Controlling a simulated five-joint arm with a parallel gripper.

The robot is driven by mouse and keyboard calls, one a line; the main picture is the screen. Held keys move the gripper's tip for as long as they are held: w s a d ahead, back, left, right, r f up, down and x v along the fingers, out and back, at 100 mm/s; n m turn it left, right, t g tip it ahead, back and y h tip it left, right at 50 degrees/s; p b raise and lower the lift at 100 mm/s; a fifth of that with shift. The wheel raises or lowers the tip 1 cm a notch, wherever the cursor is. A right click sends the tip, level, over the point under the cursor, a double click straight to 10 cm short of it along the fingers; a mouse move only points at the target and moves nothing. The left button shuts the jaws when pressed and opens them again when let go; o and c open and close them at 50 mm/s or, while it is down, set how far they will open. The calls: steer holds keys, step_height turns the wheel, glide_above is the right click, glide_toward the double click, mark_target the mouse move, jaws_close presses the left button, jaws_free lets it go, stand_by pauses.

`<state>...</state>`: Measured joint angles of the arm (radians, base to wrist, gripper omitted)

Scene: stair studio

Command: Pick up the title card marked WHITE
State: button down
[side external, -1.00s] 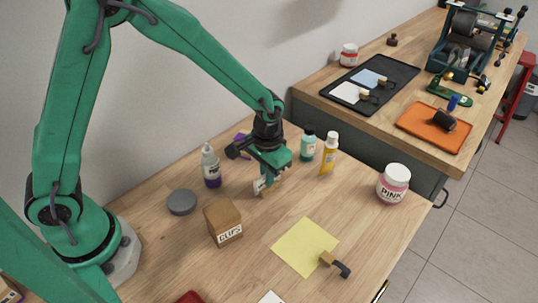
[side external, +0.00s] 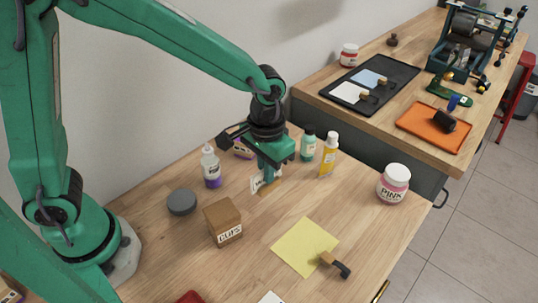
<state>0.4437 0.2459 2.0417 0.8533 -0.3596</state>
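A small white card (side external: 259,184) with partly hidden dark lettering stands upright on the tabletop, with a tan wooden strip along its lower edge. I cannot read its word from here. My gripper (side external: 268,175) points down right at this card, with its green finger in front of and over the card's right part. The second finger is hidden, so I cannot tell whether the fingers are open or closed on the card.
Around my gripper stand a purple-white bottle (side external: 211,167), a purple item (side external: 243,150), a teal bottle (side external: 308,146) and a yellow bottle (side external: 328,156). A CLIPS box (side external: 223,222), grey disc (side external: 181,202) and PINK jar (side external: 393,184) stand farther out. A yellow sheet (side external: 300,246) lies in front.

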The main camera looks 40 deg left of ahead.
steer(key=s+d+r, duration=0.3)
steer(key=s, duration=0.1)
steer(key=shift+d+r, duration=0.15)
steer(key=shift+d, duration=0.15)
steer(key=shift+s, duration=0.1)
stand_by(0.4)
